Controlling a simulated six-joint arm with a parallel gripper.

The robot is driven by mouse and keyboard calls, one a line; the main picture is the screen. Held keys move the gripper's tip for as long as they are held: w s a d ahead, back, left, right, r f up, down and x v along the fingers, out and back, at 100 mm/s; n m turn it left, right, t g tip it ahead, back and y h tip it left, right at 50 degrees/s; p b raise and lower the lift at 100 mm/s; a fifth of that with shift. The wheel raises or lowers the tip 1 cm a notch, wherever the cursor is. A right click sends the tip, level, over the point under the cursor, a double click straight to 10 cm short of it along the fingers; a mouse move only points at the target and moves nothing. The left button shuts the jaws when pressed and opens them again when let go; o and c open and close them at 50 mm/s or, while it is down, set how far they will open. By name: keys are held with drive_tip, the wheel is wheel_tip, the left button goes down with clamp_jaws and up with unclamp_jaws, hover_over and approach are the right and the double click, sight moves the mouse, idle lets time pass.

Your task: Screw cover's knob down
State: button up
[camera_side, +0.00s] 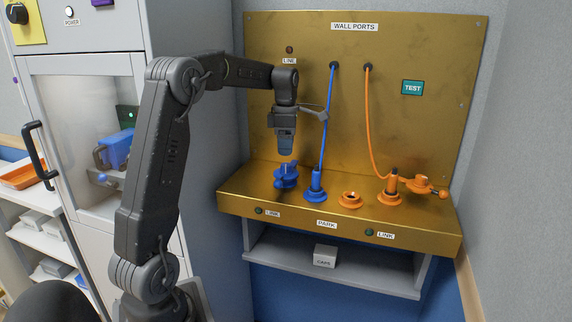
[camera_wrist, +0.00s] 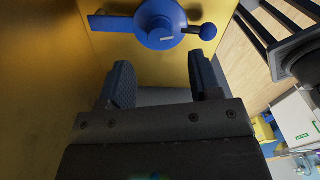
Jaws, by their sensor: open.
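A blue cover with a knob (camera_side: 286,176) sits at the left of the brass ledge, below my gripper. In the wrist view the blue cover (camera_wrist: 160,24) is round, with an arm ending in a dark ball (camera_wrist: 208,31) to its right and a flat blue tab to its left. An orange cover (camera_side: 422,184) with a ball-ended arm is at the right of the ledge. My gripper (camera_side: 286,146) points down above the blue cover, apart from it. In the wrist view its two fingers (camera_wrist: 161,80) stand wide apart with nothing between them.
A blue plug (camera_side: 316,186) and an orange plug (camera_side: 390,188) stand on the ledge (camera_side: 290,204), with cords to the brass wall panel (camera_side: 415,50). An empty orange ring (camera_side: 349,199) lies between them. The blue cord runs close to the right of my gripper.

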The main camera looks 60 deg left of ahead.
sight(286, 164)
wheel_tip(286, 164, down, 6)
drive_tip(key=shift+f, duration=0.15)
idle(0.3)
drive_tip(key=c, duration=0.9)
